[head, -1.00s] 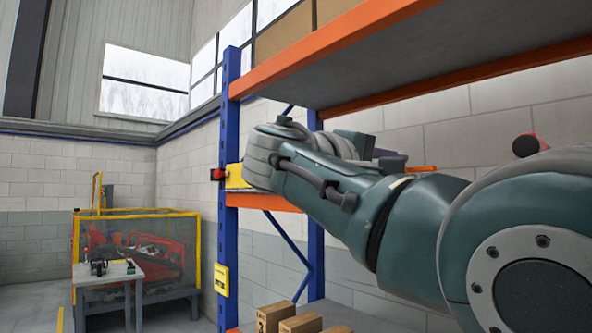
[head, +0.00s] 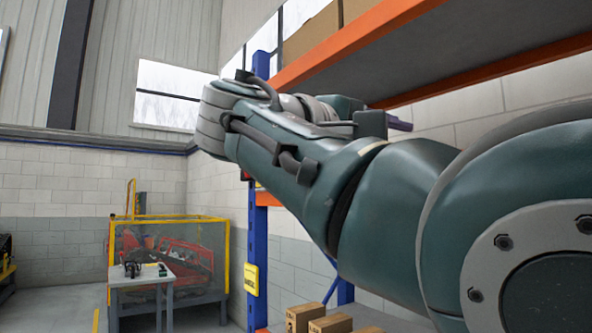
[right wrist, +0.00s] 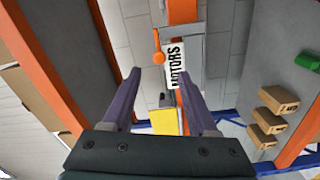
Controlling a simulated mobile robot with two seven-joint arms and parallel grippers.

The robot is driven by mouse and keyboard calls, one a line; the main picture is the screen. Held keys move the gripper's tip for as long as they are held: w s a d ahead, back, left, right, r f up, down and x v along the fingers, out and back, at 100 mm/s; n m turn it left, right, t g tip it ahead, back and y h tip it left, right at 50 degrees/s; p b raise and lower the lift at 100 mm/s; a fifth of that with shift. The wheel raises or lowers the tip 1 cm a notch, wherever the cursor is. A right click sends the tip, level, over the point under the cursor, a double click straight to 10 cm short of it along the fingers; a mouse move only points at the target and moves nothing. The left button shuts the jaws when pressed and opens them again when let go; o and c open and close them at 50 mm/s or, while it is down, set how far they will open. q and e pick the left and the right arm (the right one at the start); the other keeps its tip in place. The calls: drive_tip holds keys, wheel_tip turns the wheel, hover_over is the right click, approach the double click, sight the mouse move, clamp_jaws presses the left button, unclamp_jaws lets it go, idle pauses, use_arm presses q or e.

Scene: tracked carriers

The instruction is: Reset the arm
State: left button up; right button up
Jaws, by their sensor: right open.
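My right arm (head: 390,205) comes in from the right in the head view and reaches up and left in front of the shelving rack. A small part of a purple finger shows behind its wrist; the rest of that gripper is hidden there. In the right wrist view my right gripper (right wrist: 160,90) has its two purple fingers wide apart, with nothing held between them. Beyond the fingers are a white sign reading MOTORS (right wrist: 175,65) and a yellow panel (right wrist: 165,121). My left gripper is in neither view.
The rack's orange beam (head: 350,45) and blue post (head: 257,250) stand close behind the arm. Cardboard boxes (head: 330,323) sit low on the rack. A small table (head: 140,279) and a yellow-framed enclosure (head: 228,262) stand at left, with open floor nearby.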

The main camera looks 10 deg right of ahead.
drive_tip(key=shift+v, duration=1)
drive_tip(key=shift+d, duration=0.1)
wheel_tip(320, 180, down, 20)
drive_tip(key=s+d+n+y, duration=0.1)
drive_tip(key=s+d+y, duration=0.15)
drive_tip(key=y, duration=0.35)
drive_tip(key=s+f+g+y, duration=0.3)
drive_tip(key=s+f+y, duration=0.4)
drive_tip(key=s+f, duration=1.1)
drive_tip(key=s+a+f+y, duration=0.1)
drive_tip(key=s+a+y, duration=0.3)
drive_tip(key=s, duration=0.6)
wheel_tip(320, 180, up, 34)
drive_tip(key=p, duration=3.4)
drive_tip(key=shift+w+d+m, duration=0.3)
